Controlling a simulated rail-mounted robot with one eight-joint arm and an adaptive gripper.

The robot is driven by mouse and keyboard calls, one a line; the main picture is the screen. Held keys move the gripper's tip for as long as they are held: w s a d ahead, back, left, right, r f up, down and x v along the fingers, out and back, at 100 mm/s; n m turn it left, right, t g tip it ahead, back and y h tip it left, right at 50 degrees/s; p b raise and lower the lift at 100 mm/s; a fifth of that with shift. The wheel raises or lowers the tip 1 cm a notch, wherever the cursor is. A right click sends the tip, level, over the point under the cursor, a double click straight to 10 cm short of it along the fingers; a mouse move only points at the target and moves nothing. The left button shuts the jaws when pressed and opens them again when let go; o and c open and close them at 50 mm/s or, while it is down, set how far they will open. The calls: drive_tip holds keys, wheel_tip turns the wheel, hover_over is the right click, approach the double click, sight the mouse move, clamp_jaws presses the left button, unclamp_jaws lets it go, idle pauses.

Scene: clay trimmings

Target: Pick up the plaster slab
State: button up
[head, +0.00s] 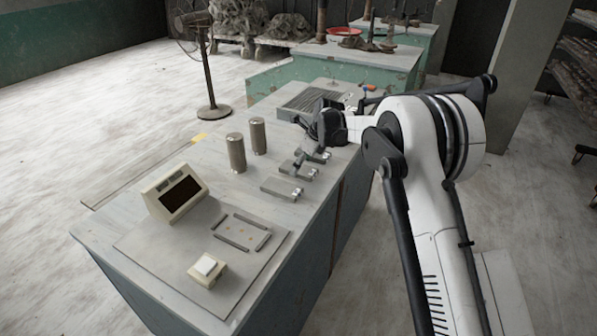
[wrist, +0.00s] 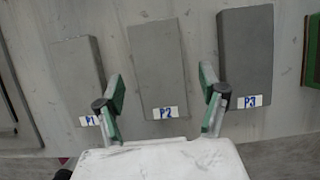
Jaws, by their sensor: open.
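Three flat grey slabs lie side by side in the wrist view, tagged P1 (wrist: 75,75), P2 (wrist: 158,65) and P3 (wrist: 245,50). None is named as plaster, so I cannot tell which one is the plaster slab. In the head view, small grey slabs (head: 281,188) lie in a row on the bench, the farther ones partly hidden by my arm. My gripper (wrist: 162,92) is open and empty, with green-padded fingers either side of P2's lower half in the picture. It appears above the slabs, not visibly touching them. The head view shows it (head: 322,128) over the bench's far part.
Two metal cylinders (head: 236,153) stand left of the slabs on the bench (head: 180,225). Nearer are a beige display box (head: 175,194), a small button box (head: 207,270) and thin bars (head: 232,243). A slatted tray (head: 308,98) lies beyond my gripper.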

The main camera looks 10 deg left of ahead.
drive_tip(key=shift+x, duration=0.9)
drive_tip(key=shift+r, duration=0.1)
drive_tip(key=c, duration=1.3)
drive_tip(key=shift+c, duration=0.6)
drive_tip(key=shift+r, duration=0.1)
